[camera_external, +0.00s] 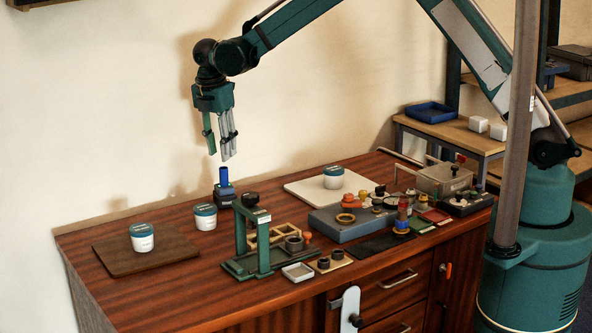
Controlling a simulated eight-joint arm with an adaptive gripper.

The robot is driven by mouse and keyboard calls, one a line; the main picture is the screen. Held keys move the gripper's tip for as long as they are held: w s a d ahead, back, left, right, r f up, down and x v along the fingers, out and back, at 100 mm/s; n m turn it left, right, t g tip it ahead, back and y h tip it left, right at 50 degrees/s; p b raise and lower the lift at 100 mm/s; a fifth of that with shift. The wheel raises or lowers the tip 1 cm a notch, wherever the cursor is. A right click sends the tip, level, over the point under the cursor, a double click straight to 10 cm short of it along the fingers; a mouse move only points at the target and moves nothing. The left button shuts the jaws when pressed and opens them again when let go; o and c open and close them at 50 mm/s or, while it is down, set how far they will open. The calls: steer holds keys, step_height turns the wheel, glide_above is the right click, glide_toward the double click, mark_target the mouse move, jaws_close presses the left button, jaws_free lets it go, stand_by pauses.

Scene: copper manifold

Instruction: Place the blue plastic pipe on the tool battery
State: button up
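The blue plastic pipe (224,175) is a short blue cylinder standing upright near the back of the wooden table. It appears to rest on the tool battery (224,195), a small dark blue-teal block with a paler label on its front. My gripper (219,154) points down above the pipe, with a small gap between the fingertips and the pipe top. Its fingers are apart and nothing shows between them. The exact contact between the pipe and the battery is too small to make out.
White jars with teal lids (205,217) stand left of the battery, one on a brown board (115,256). A green press-like frame (263,243) stands in front. A grey block (345,228) with several knobs and rings lies to the right. The table's back left is clear.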

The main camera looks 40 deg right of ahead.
steer(key=shift+s+a+r, duration=0.1)
steer(key=shift+a+r, duration=0.05)
steer(key=shift+r, duration=0.8)
steer(key=shift+s+a+r, duration=0.1)
steer(key=shift+a+r, duration=0.05)
steer(key=shift+r, duration=0.8)
steer(key=shift+d, duration=0.1)
steer(key=s+d+r+m+t+y, duration=0.1)
steer(key=s+d+r+m, duration=0.2)
steer(key=s+d+r, duration=0.35)
steer(key=s+d+r+m+t, duration=0.1)
steer(key=s+d+r+m, duration=0.3)
steer(key=d+r, duration=0.5)
steer(key=s+d+r+m+t+y, duration=0.1)
steer(key=s+d+r+m, duration=0.2)
steer(key=s+d+r, duration=0.55)
steer(key=s+d+f+m+t, duration=0.1)
steer(key=s+d+m, duration=0.5)
steer(key=s, duration=0.6)
steer(key=s+d+f+m+t, duration=0.2)
steer(key=s+d+m, duration=0.4)
steer(key=s+d, duration=0.5)
steer(key=shift+s+d+f+m, duration=0.3)
steer(key=shift+s+f, duration=0.25)
steer(key=shift+s, duration=0.15)
